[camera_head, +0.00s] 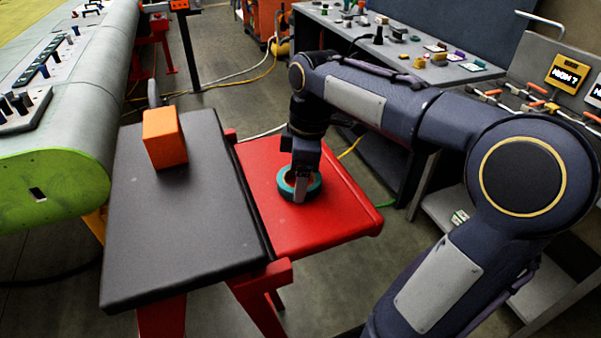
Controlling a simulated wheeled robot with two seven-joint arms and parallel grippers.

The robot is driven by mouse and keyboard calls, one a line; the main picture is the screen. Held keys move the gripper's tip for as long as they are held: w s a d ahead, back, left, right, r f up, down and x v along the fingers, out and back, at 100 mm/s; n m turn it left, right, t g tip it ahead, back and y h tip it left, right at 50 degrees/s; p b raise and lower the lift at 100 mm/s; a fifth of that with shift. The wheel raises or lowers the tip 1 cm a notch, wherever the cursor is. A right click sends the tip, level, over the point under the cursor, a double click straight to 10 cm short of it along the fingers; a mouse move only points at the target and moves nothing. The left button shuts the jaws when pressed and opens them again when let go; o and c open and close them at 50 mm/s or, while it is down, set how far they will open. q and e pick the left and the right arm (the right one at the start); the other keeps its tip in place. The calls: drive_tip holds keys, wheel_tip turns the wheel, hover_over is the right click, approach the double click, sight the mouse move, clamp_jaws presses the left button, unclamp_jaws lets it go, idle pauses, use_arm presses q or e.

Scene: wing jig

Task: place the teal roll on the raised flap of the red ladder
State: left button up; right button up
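The teal roll (313,187) is on or just above the red flap (334,232), which is level at the right side of the red ladder (261,290) and its dark top. My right gripper (301,190) points down at the roll from above, with a finger over its middle. The roll's centre is partly hidden by the gripper. I cannot tell whether the fingers are closed on the roll or whether the roll touches the flap. My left gripper is not in view.
A grey and green wing (58,130) lies left. A workbench (450,70) with small parts is behind my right arm. The flap's front part is clear.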

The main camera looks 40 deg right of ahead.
drive_tip(key=shift+f, duration=0.1)
drive_tip(key=shift+f, duration=0.1)
drive_tip(key=o, duration=1)
drive_tip(key=shift+r, duration=0.3)
wheel_tip(320, 180, up, 12)
drive_tip(key=d+p, duration=0.1)
drive_tip(key=shift+s, duration=0.45)
drive_tip(key=shift+f, duration=0.15)
